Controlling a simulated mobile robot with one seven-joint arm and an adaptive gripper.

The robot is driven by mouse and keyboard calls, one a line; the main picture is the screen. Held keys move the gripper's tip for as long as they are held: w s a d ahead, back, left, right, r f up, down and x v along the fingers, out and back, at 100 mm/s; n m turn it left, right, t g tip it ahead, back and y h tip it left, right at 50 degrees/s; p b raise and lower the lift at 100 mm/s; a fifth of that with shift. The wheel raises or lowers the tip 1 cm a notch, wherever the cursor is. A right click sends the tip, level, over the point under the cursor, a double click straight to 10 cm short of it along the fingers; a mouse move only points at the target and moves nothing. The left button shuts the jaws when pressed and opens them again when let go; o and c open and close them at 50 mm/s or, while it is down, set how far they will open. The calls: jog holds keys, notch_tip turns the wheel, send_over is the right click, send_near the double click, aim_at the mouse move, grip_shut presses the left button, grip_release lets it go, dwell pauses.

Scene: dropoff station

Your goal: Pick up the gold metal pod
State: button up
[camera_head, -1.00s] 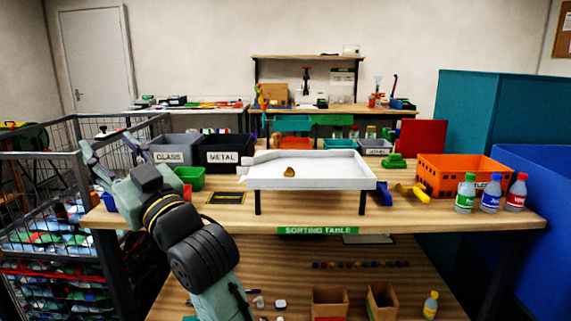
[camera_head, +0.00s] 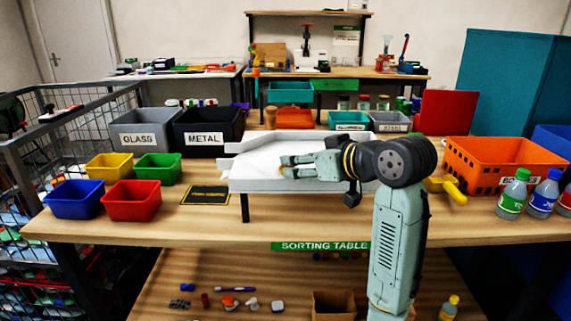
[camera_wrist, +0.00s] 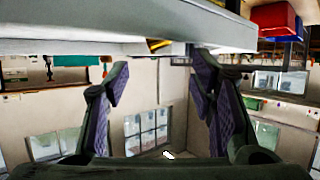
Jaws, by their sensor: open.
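The gold metal pod (camera_wrist: 158,45) shows as a small gold shape at the edge of the white tray (camera_wrist: 60,38) in the wrist view, beyond and between my fingertips. In the head view my gripper (camera_head: 286,166) is over the white tray (camera_head: 250,170), its fingers pointing left, and it mostly hides the pod. In the wrist view my gripper (camera_wrist: 160,80) is open, with two fingers spread wide and nothing between them. I cannot tell the exact gap to the pod.
A METAL bin (camera_head: 207,132) and a GLASS bin (camera_head: 144,132) stand left of the tray. Small blue (camera_head: 76,198), red (camera_head: 132,200), yellow (camera_head: 109,166) and green (camera_head: 158,167) bins sit at the left. An orange crate (camera_head: 490,170) and bottles (camera_head: 513,192) stand at the right.

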jog(key=p+x, duration=0.2)
jog(key=x, duration=0.5)
jog(key=shift+w+a+f, duration=0.1)
jog(key=shift+w+a, duration=0.05)
jog(key=shift+w, duration=0.05)
jog(key=shift+c, duration=0.3)
jog(key=c, duration=0.9)
